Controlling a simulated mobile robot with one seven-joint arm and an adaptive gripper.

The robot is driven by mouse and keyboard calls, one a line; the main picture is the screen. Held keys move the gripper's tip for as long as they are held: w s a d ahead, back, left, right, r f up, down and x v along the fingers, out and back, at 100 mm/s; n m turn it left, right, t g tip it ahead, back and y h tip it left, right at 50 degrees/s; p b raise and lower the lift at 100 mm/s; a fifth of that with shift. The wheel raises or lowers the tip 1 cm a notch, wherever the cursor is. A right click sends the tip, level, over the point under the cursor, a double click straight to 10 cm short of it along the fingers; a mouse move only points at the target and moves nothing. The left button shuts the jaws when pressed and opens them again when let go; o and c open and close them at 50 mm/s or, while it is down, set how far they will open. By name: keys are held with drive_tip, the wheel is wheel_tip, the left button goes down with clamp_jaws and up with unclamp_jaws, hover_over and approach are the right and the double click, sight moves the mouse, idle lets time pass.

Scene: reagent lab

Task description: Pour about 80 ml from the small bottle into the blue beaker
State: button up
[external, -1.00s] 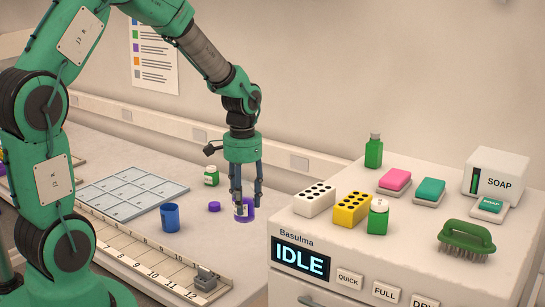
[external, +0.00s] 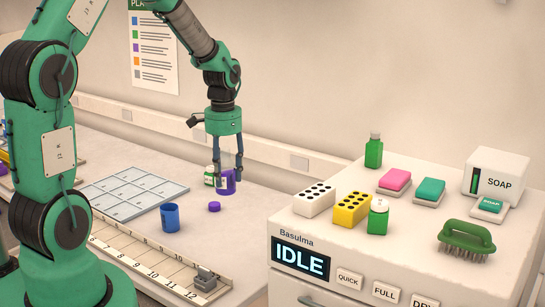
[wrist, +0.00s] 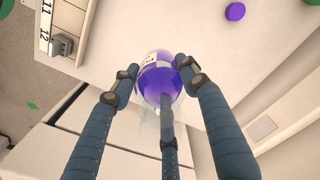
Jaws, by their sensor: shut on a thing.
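My gripper (external: 226,172) is shut on the small bottle (external: 228,183), which is clear with purple contents and a pale label. The bottle is about upright and appears held above the bench. In the wrist view the fingers close around the bottle (wrist: 157,82), and one finger covers part of it. The blue beaker (external: 170,218) stands upright on the bench, left of and nearer the camera than the bottle. Its contents cannot be seen. A purple cap (external: 214,207) lies on the bench between beaker and bottle.
A green bottle with a white label (external: 209,176) stands just behind the held bottle. A numbered strip (external: 150,267) with a grey block (external: 204,279) runs along the front edge. A gridded mat (external: 122,197) lies left. A white machine (external: 330,240) with several items stands right.

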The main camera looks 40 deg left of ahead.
drive_tip(key=s+a+m+p, duration=0.35)
drive_tip(key=a+p, duration=0.45)
drive_tip(key=a, duration=0.6)
drive_tip(key=s+a+m+p, duration=0.2)
drive_tip(key=a+m+p, duration=0.35)
drive_tip(key=a, duration=0.85)
drive_tip(key=f, duration=0.4)
drive_tip(key=f+n, duration=0.1)
drive_tip(key=f, duration=0.4)
drive_tip(key=f+n+p, duration=0.1)
drive_tip(key=f, duration=0.4)
drive_tip(key=shift+w, duration=0.25)
drive_tip(key=shift+s+d+y, duration=0.1)
drive_tip(key=shift+y, duration=0.2)
